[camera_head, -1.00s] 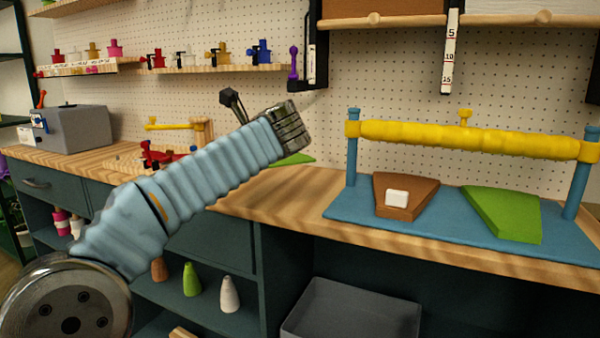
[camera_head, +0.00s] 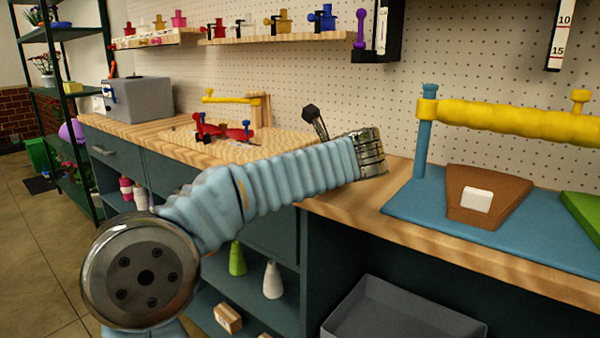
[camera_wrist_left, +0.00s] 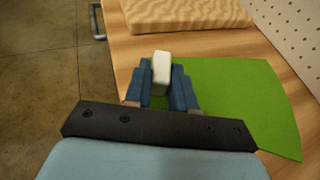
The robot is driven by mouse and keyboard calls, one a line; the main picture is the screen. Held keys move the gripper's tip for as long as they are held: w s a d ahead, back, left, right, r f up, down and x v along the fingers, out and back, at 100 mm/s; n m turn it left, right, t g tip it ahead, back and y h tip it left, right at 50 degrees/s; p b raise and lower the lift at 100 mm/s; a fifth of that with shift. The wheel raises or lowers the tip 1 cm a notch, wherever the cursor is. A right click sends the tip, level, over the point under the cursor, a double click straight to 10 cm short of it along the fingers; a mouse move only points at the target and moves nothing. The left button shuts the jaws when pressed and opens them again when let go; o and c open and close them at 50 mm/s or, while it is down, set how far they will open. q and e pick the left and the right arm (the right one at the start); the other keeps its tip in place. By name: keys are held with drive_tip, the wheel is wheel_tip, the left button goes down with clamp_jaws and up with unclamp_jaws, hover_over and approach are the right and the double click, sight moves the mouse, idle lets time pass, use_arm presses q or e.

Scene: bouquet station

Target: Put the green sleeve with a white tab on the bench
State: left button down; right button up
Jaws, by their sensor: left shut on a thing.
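In the left wrist view, my left gripper (camera_wrist_left: 161,76) is shut on the white tab (camera_wrist_left: 161,66) of the green sleeve (camera_wrist_left: 235,95). The sleeve spreads out flat to the right of the fingers, over the wooden bench top (camera_wrist_left: 128,48). I cannot tell whether it touches the wood. In the head view, my left arm reaches over the bench (camera_head: 350,207) and hides the gripper and this sleeve. My right gripper is in neither view.
A blue mat (camera_head: 410,205) on the bench holds a brown sleeve with a white tab (camera_head: 510,185), another green piece (camera_head: 586,212) and a yellow bar (camera_head: 515,120) on posts. A wooden board (camera_head: 245,148) with red parts lies further left. A grey bin (camera_head: 400,318) is below.

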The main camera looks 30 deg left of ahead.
use_arm(q)
drive_tip(key=shift+f, duration=0.4)
drive_tip(key=c, duration=0.9)
unclamp_jaws()
drive_tip(key=shift+c, duration=0.2)
drive_tip(key=v, duration=1.2)
drive_tip(key=shift+p, duration=0.45)
drive_tip(key=shift+r, duration=0.1)
